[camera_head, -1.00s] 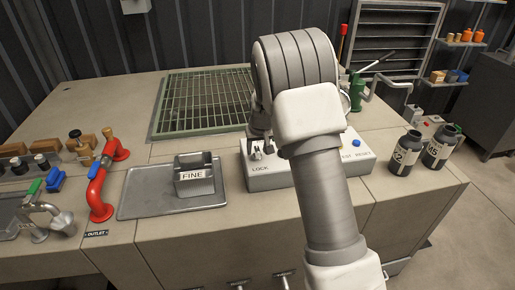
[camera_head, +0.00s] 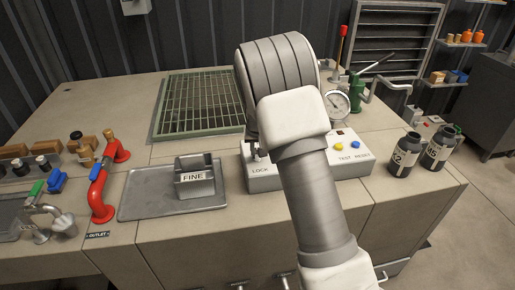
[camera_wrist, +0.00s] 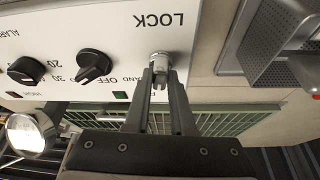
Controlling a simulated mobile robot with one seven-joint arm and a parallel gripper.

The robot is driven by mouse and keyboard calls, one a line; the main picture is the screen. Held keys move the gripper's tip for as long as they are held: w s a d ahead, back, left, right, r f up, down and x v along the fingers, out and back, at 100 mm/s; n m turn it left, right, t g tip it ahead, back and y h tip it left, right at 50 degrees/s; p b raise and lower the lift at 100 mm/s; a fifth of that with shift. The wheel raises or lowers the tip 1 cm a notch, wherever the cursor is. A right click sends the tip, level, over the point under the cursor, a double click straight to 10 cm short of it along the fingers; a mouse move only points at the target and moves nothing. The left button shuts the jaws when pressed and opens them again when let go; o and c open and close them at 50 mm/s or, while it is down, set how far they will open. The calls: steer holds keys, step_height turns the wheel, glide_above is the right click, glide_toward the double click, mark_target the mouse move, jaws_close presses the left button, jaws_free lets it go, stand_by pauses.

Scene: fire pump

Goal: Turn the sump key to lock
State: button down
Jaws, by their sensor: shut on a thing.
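The sump key (camera_wrist: 160,60) is a small silver key in a round lock beside the word LOCK on a pale control panel (camera_wrist: 75,45). My gripper (camera_wrist: 160,84) is shut on the key, with both fingertips close together at it. The fingers hide part of the key, so its exact angle is hard to tell. In the head view, my gripper (camera_head: 256,153) is at the left end of the panel (camera_head: 262,183), above the LOCK label. My arm covers the middle of the panel.
Two black knobs (camera_wrist: 94,67) (camera_wrist: 26,70) sit beside the key on the panel. A yellow button (camera_head: 339,144) and a blue button (camera_head: 354,142) are at its right. A metal tray with a FINE box (camera_head: 195,178) lies left. Dark bottles (camera_head: 405,155) stand right.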

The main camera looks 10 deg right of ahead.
steer(key=m+h+p, duration=0.1)
steer(key=m, duration=0.1)
steer(key=m+p, duration=0.1)
steer(key=m, duration=0.1)
steer(key=shift+w+a+r+h, duration=0.1)
steer(key=shift+a+h, duration=0.1)
steer(key=shift+h, duration=0.2)
steer(key=m+g+h+p, duration=0.1)
steer(key=m, duration=0.3)
steer(key=shift+w, duration=0.1)
steer(key=m+g, duration=0.1)
steer(key=m, duration=0.1)
steer(key=m+h, duration=0.1)
steer(key=m, duration=0.1)
steer(key=shift+w+g, duration=0.1)
steer(key=shift+g, duration=0.3)
steer(key=shift+m+g, duration=0.8)
steer(key=shift+m, duration=1.3)
steer(key=shift+a, duration=0.1)
steer(key=c, duration=0.8)
jaws_free()
steer(key=shift+o, duration=0.2)
steer(key=v, duration=1.7)
